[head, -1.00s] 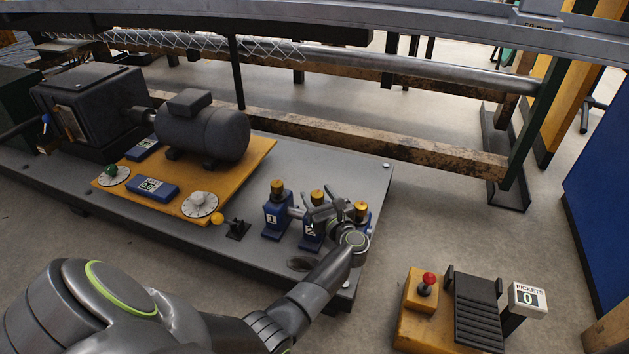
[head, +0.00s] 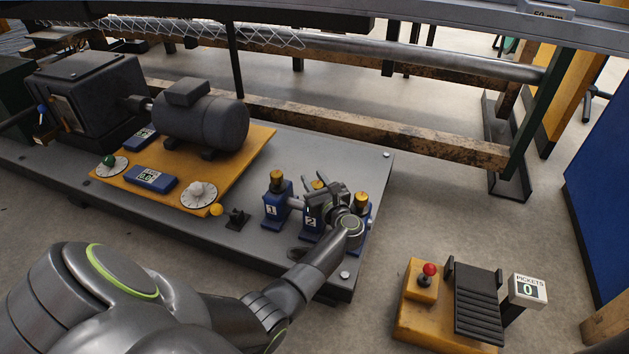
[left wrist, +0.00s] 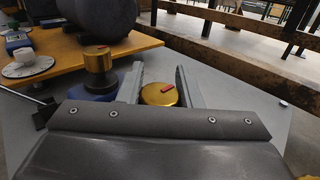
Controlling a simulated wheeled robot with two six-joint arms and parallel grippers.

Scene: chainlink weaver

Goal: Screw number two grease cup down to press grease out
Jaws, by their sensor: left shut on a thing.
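Three blue bearing blocks with brass grease cups stand in a row on the grey base plate. The number two block (head: 310,222) is the middle one, partly hidden by my left gripper (head: 318,187). The gripper is shut on this cup. Number one block (head: 271,211) stands to the left; its cup also shows in the left wrist view (left wrist: 98,60). My right gripper is not in view.
A dark motor (head: 203,122) stands on an orange plate (head: 240,160) with a white dial (head: 198,194) to the left. The third grease cup (head: 361,171) stands close right of my gripper. A pedal box (head: 420,312) with a red knob is on the floor.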

